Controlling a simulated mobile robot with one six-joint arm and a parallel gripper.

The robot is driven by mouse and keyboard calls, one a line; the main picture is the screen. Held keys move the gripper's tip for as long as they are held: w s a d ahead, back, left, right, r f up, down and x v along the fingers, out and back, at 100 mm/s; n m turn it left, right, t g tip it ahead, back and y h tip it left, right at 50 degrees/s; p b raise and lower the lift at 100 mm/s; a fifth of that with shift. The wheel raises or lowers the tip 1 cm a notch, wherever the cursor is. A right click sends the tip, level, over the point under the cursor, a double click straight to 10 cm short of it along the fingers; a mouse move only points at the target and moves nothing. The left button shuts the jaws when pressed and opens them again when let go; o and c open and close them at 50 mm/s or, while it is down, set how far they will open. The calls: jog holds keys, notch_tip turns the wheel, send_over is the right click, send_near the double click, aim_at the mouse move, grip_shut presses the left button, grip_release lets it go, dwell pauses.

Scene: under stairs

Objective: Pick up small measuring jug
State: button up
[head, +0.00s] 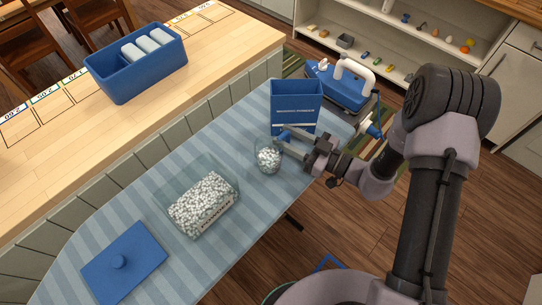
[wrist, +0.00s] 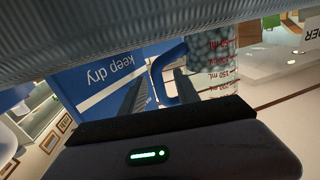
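The small measuring jug (head: 268,158) is clear, with red mL marks and pale beads inside. It stands upright on the striped blue board (head: 215,140). In the wrist view the jug (wrist: 212,68) appears upside down, its blue handle (wrist: 168,75) beside it. My gripper (head: 289,141) reaches in from the right at the jug's handle side. In the wrist view the two fingers of my gripper (wrist: 157,92) are apart, with part of the handle between them. I cannot tell whether either finger touches it.
A blue box (head: 296,105), lettered "keep dry" in the wrist view, stands close behind my gripper. A clear container of beads (head: 204,200) and a blue lid (head: 124,262) lie to the left. A wooden counter with a blue bin (head: 137,66) runs behind the board.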

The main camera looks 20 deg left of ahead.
jog(key=shift+r, duration=0.1)
grip_shut()
dwell(1.3)
